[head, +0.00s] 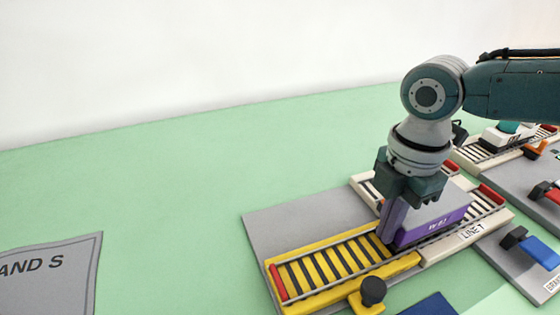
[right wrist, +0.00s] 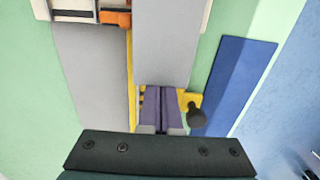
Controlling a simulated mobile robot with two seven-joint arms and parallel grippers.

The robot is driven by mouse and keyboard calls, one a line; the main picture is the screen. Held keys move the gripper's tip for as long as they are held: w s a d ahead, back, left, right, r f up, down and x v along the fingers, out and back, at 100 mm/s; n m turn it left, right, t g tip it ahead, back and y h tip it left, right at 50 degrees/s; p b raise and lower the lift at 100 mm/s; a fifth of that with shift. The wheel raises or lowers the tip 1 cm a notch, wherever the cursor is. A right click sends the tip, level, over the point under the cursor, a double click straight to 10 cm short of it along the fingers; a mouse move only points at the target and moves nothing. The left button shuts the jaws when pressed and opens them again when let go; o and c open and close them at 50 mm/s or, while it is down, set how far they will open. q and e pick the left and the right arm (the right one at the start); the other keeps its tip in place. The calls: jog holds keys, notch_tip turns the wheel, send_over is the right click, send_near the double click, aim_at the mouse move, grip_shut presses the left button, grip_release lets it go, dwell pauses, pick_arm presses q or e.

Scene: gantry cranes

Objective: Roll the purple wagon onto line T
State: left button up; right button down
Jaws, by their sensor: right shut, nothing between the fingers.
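The purple wagon (head: 434,228), marked W 67, has a grey top and stands on rails in the head view. It is over the pale track labelled LINE T (head: 472,232), near its joint with the yellow track section (head: 330,266). My right gripper (head: 388,236) points down, shut and empty, at the wagon's left end. It hides that end, so I cannot tell whether they touch. In the right wrist view the shut fingers (right wrist: 161,128) are just below a long grey surface (right wrist: 165,45), seemingly the wagon's top. My left gripper is out of view.
A black knob (head: 373,291) stands on the yellow section's front side. A red stop (head: 277,283) closes its left end, and another red stop (head: 491,194) is at the line's far end. Other tracks with a white and green wagon (head: 502,136) lie right.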

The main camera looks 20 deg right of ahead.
aim_at(425, 211)
jog(key=d, duration=0.3)
jog(key=d+b, duration=0.1)
jog(key=d, duration=0.2)
jog(key=shift+w+d+f, duration=0.15)
jog(key=shift+d+f, duration=0.05)
jog(key=shift+d, duration=0.05)
jog(key=shift+d+r+b, duration=0.15)
jog(key=shift+d+b, duration=0.2)
jog(key=shift+d, duration=0.15)
